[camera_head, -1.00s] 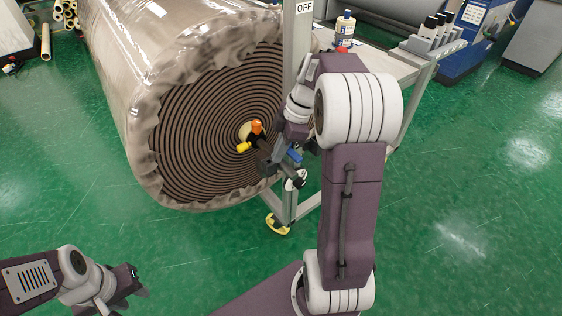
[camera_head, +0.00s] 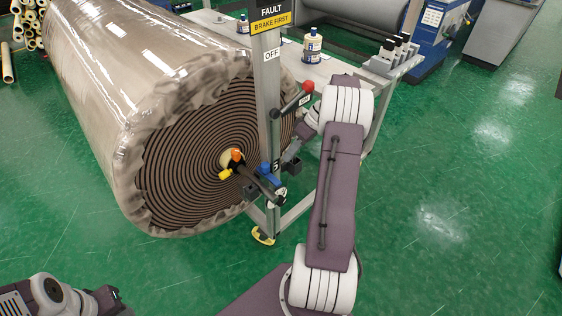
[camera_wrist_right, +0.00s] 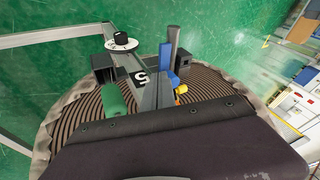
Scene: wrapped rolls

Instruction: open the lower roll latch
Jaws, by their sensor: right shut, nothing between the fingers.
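The large wrapped roll (camera_head: 200,150) shows its spiral end, with a shaft (camera_head: 250,178) at its core carrying orange and yellow knobs. A grey post (camera_head: 268,95) stands at its right. Low on the post are blue latch parts (camera_head: 266,170), beside the shaft end; a blue lever (camera_wrist_right: 166,58) also shows in the right wrist view. I cannot tell the latch's state. My right gripper (camera_head: 290,163) is shut and empty, just right of the post near the blue parts; its tips are partly hidden. My left gripper (camera_head: 112,300) is at the lower left, away from the roll.
A red-knobbed lever (camera_head: 307,87) sticks out from the post above my right gripper. Signs (camera_head: 272,18) hang higher up. A black dial on a white disc (camera_wrist_right: 123,40) is low on the stand. A yellow foot (camera_head: 263,236) rests on the open green floor.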

